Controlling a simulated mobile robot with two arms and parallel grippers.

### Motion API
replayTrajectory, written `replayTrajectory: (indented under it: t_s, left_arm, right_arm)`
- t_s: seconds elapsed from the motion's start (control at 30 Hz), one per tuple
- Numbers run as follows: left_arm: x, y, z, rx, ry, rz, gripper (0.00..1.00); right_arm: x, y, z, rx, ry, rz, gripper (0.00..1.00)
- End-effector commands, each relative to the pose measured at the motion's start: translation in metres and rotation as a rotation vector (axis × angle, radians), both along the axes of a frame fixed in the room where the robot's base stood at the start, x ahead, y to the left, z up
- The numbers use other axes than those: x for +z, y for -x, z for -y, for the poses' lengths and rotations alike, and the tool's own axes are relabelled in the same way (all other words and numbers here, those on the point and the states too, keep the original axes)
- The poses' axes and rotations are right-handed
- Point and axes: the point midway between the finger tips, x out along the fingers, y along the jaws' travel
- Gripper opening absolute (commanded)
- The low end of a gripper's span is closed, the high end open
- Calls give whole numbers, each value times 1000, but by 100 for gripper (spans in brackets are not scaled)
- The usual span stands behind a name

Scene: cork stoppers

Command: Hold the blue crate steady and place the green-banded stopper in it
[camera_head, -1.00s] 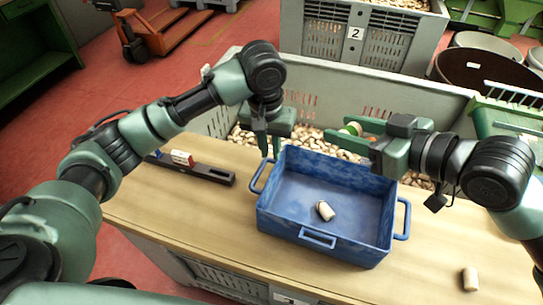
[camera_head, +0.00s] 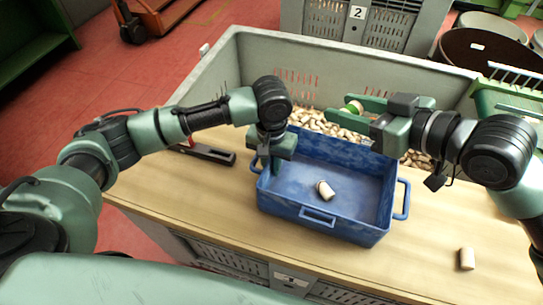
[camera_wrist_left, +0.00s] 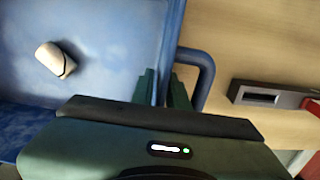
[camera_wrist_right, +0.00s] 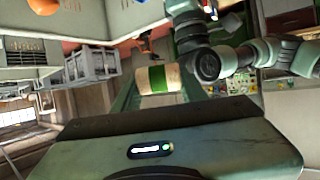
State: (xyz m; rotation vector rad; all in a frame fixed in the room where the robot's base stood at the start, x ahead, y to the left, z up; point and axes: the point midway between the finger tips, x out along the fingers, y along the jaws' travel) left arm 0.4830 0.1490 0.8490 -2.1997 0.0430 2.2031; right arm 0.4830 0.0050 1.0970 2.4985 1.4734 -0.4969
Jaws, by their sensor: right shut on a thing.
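The blue crate (camera_head: 328,227) stands on the wooden table and also shows in the left wrist view (camera_wrist_left: 110,40). My left gripper (camera_head: 268,178) is low at its left wall. In the left wrist view its two fingers (camera_wrist_left: 165,85) are apart, one on each side of the wall, beside the left handle; contact is unclear. My right gripper (camera_head: 362,108) is shut on the green-banded stopper (camera_head: 354,106), above and behind the crate's far wall. The green band shows clearly in the right wrist view (camera_wrist_right: 159,78).
Another stopper (camera_head: 467,259) stands on the table at right. A dark holder (camera_head: 213,154) lies left of the crate. Behind the table is a large grey bin (camera_head: 345,70) of corks. The table front is clear.

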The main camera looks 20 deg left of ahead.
Motion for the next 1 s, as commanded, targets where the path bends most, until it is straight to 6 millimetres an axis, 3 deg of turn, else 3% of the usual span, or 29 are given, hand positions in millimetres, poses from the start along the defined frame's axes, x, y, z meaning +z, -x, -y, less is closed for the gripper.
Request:
replayTrajectory:
  t_s: [0.33,0.37,0.4,0.43,1.0]
  left_arm:
    - [-5,0,0,-1,0,1,15]
    - [-5,0,0,-1,0,1,13]
    - [-5,0,0,-1,0,1,2]
    - [-5,0,0,-1,0,1,0]
    - [-5,0,0,0,0,1,0]
  right_arm:
    - [0,0,0,0,0,0,6]
    - [0,0,0,0,0,0,6]
    - [0,0,0,0,0,0,6]
    - [0,0,0,0,0,0,6]
    - [0,0,0,0,0,0,6]
